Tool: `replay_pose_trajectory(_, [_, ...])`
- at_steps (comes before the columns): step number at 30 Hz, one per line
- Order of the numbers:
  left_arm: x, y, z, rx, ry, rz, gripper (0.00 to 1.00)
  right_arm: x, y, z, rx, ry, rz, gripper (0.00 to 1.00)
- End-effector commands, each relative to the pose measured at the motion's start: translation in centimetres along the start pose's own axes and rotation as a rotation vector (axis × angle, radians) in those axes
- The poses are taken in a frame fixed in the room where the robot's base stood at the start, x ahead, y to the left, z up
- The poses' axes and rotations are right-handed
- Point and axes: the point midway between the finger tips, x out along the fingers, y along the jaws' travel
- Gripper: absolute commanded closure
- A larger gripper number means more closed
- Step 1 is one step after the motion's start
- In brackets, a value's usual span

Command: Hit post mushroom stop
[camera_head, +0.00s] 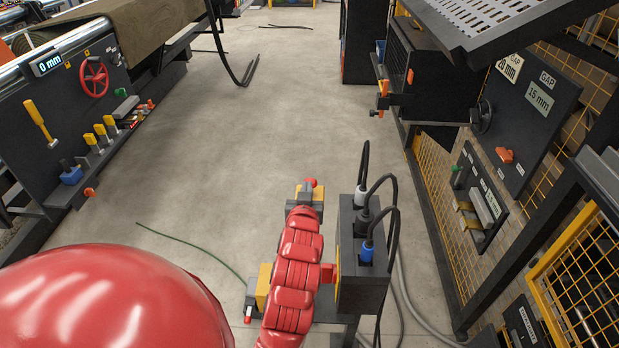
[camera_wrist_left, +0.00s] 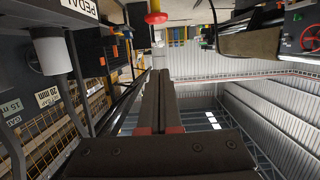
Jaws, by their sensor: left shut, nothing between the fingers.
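A red mushroom stop (camera_wrist_left: 155,18) with a yellow collar shows at the top of the left wrist view. It lies just beyond the tips of my left gripper (camera_wrist_left: 160,74), whose dark fingers are shut with nothing between them. A gap appears to separate them in that view. In the head view my red left arm runs up the middle, beside a dark post box (camera_head: 358,285) with plugs and black cables. A red piece against a yellow strip shows on the box's left side, partly behind the arm; I cannot tell if it is the same stop. My right gripper is out of view.
A dark machine panel with a red handwheel (camera_head: 94,77) stands at the left. Gap plates (camera_head: 540,98) and yellow mesh (camera_head: 434,180) line the right. A green cable (camera_head: 190,245) lies on the floor. The grey floor (camera_head: 240,130) ahead is mostly clear.

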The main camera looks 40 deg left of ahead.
Motion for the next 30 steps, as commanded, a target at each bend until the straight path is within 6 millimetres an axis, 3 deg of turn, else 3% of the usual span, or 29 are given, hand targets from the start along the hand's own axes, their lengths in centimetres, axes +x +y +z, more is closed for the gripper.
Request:
replay_pose_trajectory(8, [0.8, 0.0, -0.1, 0.0, 0.001, -0.001, 1.0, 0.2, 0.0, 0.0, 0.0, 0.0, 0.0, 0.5])
replay_pose_trajectory(25, [10.2, 0.0, -0.2, -0.001, -0.002, -0.001, 1.0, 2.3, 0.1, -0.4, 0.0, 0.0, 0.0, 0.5])
replay_pose_trajectory(30, [10.7, 0.0, 2.6, 0.001, -0.005, 0.0, 1.0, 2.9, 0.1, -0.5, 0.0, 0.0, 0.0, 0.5])
